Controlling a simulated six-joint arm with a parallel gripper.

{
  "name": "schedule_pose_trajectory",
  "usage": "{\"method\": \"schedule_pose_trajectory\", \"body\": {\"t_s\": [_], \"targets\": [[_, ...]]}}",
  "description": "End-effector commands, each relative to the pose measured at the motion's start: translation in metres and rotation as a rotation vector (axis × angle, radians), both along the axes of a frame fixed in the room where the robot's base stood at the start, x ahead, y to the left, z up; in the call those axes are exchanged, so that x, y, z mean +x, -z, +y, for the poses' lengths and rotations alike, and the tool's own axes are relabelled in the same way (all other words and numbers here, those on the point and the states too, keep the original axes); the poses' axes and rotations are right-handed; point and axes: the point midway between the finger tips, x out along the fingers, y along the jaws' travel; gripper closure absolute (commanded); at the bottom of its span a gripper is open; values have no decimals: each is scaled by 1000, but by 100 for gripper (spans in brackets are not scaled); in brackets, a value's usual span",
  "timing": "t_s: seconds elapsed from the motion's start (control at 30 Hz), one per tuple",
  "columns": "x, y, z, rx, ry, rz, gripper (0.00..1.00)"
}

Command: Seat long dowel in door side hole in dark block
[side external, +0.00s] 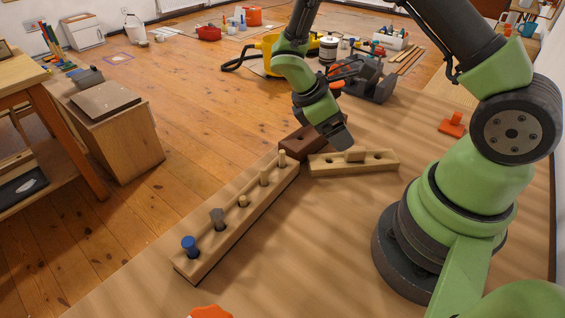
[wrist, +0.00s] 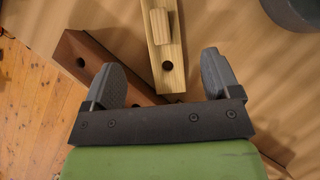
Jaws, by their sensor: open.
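The dark brown block (side external: 296,141) lies on the covered table behind the far end of a long rack, partly hidden by my gripper (side external: 338,138).
A pale block (side external: 384,162) with a wooden peg (side external: 355,155) in its middle and open holes lies right of the dark block. The long rack (side external: 213,249) also holds a blue peg (side external: 190,246) and a grey peg (side external: 217,219). An orange piece (side external: 452,124) lies farther right.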

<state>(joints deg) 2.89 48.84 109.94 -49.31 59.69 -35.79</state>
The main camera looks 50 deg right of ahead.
Motion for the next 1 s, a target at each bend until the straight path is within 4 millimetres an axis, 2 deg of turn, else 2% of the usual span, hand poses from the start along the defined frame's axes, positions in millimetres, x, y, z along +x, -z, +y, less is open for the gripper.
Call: {"method": "schedule_pose_trajectory", "body": {"t_s": [0.2,0.37,0.67,0.77,1.0], "targets": [[0,0,0,0,0,0,18],[0,0,0,0,0,0,54],[1,-1,2,4,17,-18,56],[10,-6,16,29,138,-122,56],[50,-37,71,165,654,-490,56]]}}
